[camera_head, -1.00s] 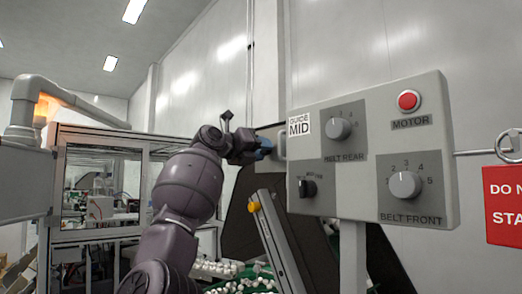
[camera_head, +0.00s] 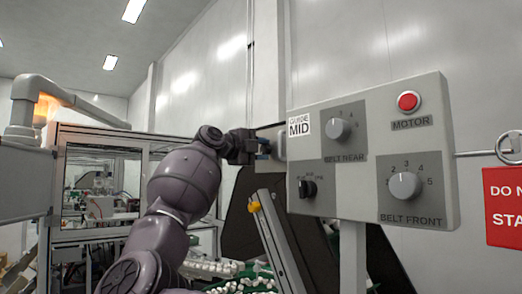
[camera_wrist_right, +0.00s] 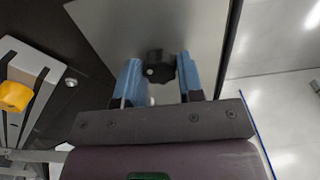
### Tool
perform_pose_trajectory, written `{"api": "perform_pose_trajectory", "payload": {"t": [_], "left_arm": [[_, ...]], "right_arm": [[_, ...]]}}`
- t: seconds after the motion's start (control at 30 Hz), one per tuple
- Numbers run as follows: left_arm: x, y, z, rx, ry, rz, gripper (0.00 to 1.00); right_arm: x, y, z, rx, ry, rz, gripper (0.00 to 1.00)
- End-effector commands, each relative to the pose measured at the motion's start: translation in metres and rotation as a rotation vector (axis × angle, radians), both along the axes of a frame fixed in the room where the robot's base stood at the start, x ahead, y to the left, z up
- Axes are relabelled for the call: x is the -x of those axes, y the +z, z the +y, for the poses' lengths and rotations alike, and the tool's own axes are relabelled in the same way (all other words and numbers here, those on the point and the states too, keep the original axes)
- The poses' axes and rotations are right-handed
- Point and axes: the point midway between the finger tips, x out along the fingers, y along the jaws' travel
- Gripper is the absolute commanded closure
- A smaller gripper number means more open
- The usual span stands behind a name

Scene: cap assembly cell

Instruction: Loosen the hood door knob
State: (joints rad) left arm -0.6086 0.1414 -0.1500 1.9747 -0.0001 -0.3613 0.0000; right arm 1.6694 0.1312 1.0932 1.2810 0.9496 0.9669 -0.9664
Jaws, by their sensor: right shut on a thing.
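The hood door knob (camera_wrist_right: 160,68) is black and lobed. It stands on a pale grey panel (camera_wrist_right: 110,30) in the right wrist view. My right gripper (camera_wrist_right: 158,62) has one blue finger on each side of the knob and is shut on it. In the head view my right gripper (camera_head: 265,146) reaches behind the left edge of the control box, and the knob is hidden there. My left gripper is in neither view.
The control box (camera_head: 440,140) with dials and a red button stands right of my gripper. A yellow knob (camera_head: 254,207) sits on a slanted rail (camera_head: 280,245) below; it also shows in the wrist view (camera_wrist_right: 15,95). White caps (camera_head: 215,268) lie below.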

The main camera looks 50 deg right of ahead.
Motion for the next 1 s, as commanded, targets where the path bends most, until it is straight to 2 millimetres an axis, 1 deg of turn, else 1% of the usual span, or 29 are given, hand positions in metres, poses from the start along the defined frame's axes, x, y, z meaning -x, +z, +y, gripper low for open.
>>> {"api": "perform_pose_trajectory", "payload": {"t": [0.1, 0.33, 0.87, 0.9, 0.97, 1.0], "left_arm": [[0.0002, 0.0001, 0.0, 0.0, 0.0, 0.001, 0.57], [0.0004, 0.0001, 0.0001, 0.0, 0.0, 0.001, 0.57], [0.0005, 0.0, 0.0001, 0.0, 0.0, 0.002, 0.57], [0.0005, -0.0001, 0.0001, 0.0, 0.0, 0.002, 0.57], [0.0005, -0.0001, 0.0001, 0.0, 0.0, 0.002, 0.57], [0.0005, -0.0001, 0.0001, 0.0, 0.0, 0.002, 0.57]], "right_arm": [[-0.0002, 0.0012, 0.0006, -0.004, 0.002, 0.059, 0.89], [-0.0003, 0.0008, 0.0006, -0.012, 0.002, 0.128, 0.89], [-0.0003, 0.0006, 0.0006, -0.014, 0.001, 0.148, 0.89], [-0.0003, 0.0006, 0.0006, -0.014, 0.001, 0.148, 0.59], [-0.0003, 0.0005, 0.0006, -0.014, 0.001, 0.148, 0.5], [-0.0003, 0.0005, 0.0005, -0.015, 0.001, 0.148, 0.44]]}}
